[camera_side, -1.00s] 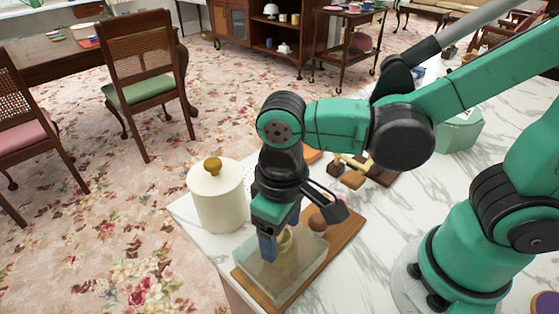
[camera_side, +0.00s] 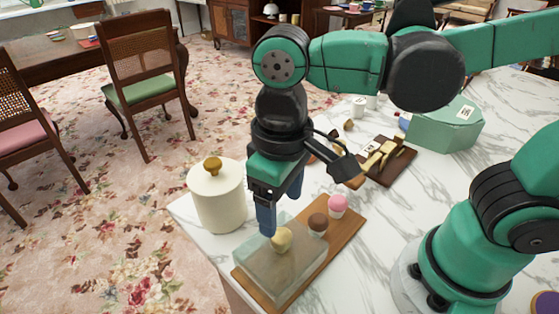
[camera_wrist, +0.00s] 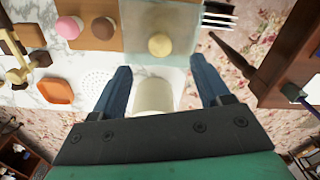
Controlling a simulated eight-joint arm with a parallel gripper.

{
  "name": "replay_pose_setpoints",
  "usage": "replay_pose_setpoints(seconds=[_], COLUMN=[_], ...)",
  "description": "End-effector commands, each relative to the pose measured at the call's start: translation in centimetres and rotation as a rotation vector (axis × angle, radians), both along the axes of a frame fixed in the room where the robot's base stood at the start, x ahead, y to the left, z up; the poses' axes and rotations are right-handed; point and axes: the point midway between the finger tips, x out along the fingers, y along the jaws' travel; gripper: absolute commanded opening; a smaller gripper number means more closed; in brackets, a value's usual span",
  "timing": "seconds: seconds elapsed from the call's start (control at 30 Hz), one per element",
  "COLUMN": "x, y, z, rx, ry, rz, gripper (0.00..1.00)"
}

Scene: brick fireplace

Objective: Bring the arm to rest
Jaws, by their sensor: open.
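My gripper (camera_side: 281,212) is open and empty, with blue fingers pointing down above the clear box (camera_side: 262,270) on the wooden board (camera_side: 345,232). In the wrist view my gripper's fingers (camera_wrist: 166,88) stand wide apart. A pale yellow cupcake (camera_side: 281,240) shows at the box, below and beside the fingers; it also shows in the wrist view (camera_wrist: 160,45). A brown cupcake (camera_side: 318,223) and a pink cupcake (camera_side: 338,205) stand on the board behind it, clear of the fingers.
A cream canister (camera_side: 217,197) with a gold knob stands left of my gripper, near the counter edge. A green box (camera_side: 447,128) and a dark board (camera_side: 390,163) with blocks lie farther back. The marble counter (camera_side: 350,275) is clear right of the wooden board.

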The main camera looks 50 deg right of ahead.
Motion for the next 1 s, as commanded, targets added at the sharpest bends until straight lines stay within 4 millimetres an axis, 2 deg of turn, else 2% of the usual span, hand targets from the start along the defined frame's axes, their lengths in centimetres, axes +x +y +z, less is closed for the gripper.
replay_pose_setpoints(seconds=[0.13, 0.23, 0.43, 0.5, 0.6, 0.73, 1.0], x=[0.1, 1.0, 4.2, 4.9, 5.4, 5.7, 5.7], y=[-0.1, -1.5, -7.9, -10.1, -12.2, -13.3, -13.2], z=[0.0, -0.1, -0.2, -0.2, 0.0, 0.2, 0.2], rx=[0.003, 0.035, 0.112, 0.108, 0.092, 0.080, 0.080], ry=[-0.005, -0.062, -0.359, -0.462, -0.566, -0.617, -0.617], rz=[-0.004, -0.040, -0.173, -0.209, -0.243, -0.255, -0.253], gripper=[0.70, 0.70, 0.70, 0.70, 0.70, 0.70, 0.70])
